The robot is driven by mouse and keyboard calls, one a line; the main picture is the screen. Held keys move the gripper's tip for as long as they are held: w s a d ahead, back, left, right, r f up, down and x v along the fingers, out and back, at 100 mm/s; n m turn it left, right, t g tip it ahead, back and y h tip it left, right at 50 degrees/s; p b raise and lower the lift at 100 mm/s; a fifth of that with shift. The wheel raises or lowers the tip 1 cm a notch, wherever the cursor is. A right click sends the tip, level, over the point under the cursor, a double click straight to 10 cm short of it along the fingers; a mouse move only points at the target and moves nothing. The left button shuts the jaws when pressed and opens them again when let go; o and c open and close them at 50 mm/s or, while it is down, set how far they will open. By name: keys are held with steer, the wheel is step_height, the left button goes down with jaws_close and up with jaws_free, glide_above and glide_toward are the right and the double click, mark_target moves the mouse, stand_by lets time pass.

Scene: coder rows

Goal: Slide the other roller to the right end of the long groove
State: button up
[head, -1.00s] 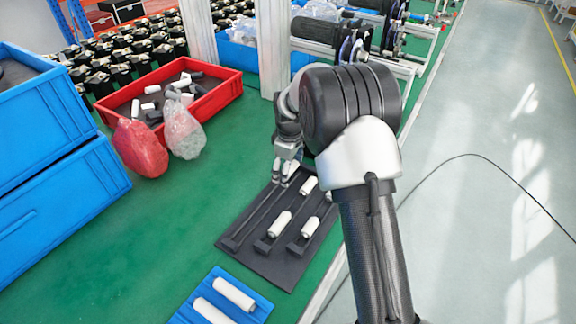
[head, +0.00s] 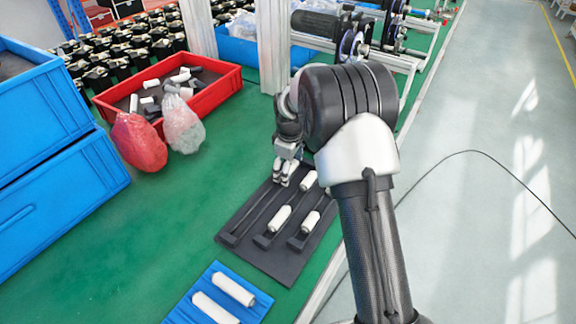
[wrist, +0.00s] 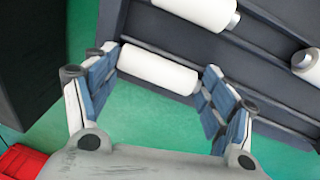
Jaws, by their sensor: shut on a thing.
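A dark grooved board (head: 262,262) lies on the green surface in the head view. My gripper (head: 286,172) is low over its far left corner. In the wrist view my gripper (wrist: 160,72) is shut lengthwise on a white roller (wrist: 158,70), with a blue-padded finger at each end. This roller lies along the board's outermost groove; the fingers partly hide it in the head view. Three other white rollers rest on the board: a far one (head: 308,180), a middle one (head: 280,218) and a right one (head: 311,221).
A blue mat (head: 207,278) with two white rollers lies in front of the board. A red crate (head: 222,95) of parts, a red bag (head: 138,143) and a clear bag (head: 183,128) stand behind left. Blue crates (head: 60,200) stand at left. Green surface left of the board is clear.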

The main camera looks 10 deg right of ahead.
steer(key=o, duration=1.1)
steer(key=shift+o, duration=0.2)
step_height(320, 180, up, 12)
steer(key=s, duration=0.2)
steer(key=s+r+m+t, duration=0.1)
steer(key=s+r+m, duration=0.2)
steer(key=s+r, duration=0.5)
steer(key=s+r+m, duration=0.2)
steer(key=s+r, duration=0.3)
steer(key=s, duration=0.6)
steer(key=s+f+m+t, duration=0.1)
steer(key=s+m, duration=0.4)
steer(key=s, duration=1.2)
steer(key=shift+s+a+f+m+t, duration=0.25)
steer(key=shift+s+f+m+t, duration=0.05)
steer(key=shift+f, duration=0.5)
